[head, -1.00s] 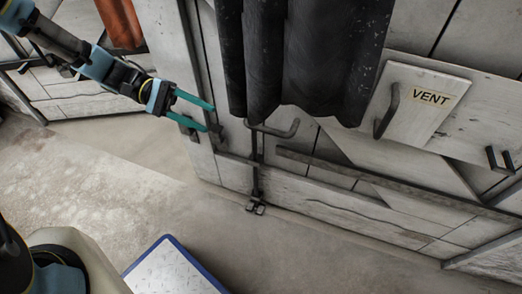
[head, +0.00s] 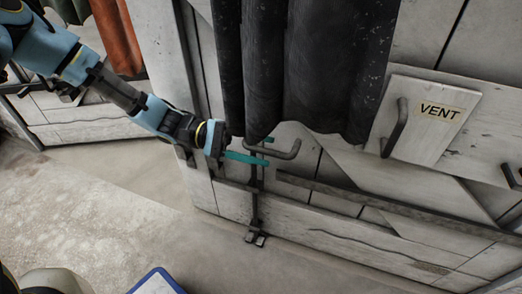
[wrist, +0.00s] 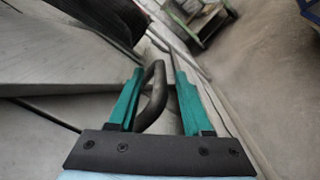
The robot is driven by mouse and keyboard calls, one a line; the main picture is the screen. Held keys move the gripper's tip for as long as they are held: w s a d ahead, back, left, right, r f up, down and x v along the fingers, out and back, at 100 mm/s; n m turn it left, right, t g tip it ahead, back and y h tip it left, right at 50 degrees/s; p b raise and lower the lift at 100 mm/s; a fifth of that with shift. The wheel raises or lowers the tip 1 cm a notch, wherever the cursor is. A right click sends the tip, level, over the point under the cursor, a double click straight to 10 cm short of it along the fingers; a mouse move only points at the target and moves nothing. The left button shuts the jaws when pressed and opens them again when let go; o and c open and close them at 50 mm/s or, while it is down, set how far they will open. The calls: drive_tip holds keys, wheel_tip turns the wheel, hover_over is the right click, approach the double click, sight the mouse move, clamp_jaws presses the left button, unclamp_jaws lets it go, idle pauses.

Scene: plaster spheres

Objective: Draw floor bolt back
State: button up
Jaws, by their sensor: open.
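The floor bolt is a dark vertical rod (head: 255,205) on the grey plank door, with a bent handle (head: 288,154) at its top. Its foot sits in a small bracket (head: 255,238) at floor level. My gripper (head: 268,151) reaches in from the left at handle height, with its green fingers open. In the wrist view, the handle (wrist: 153,97) stands between the two spread fingers of the gripper (wrist: 160,72), nearer the left one. I cannot tell whether it touches that finger. Part of the handle is hidden by the fingers in the head view.
A black curtain (head: 300,65) hangs just above the handle, close over my gripper. A white panel marked VENT (head: 425,118) with a dark handle is to the right. A dark rail (head: 365,212) crosses the door low down. The concrete floor (head: 110,215) at left is clear.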

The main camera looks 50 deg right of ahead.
drive_tip(key=shift+s+d, duration=0.1)
drive_tip(key=shift+s, duration=0.25)
drive_tip(key=shift+c, duration=0.4)
drive_tip(key=shift+f, duration=0.1)
clamp_jaws()
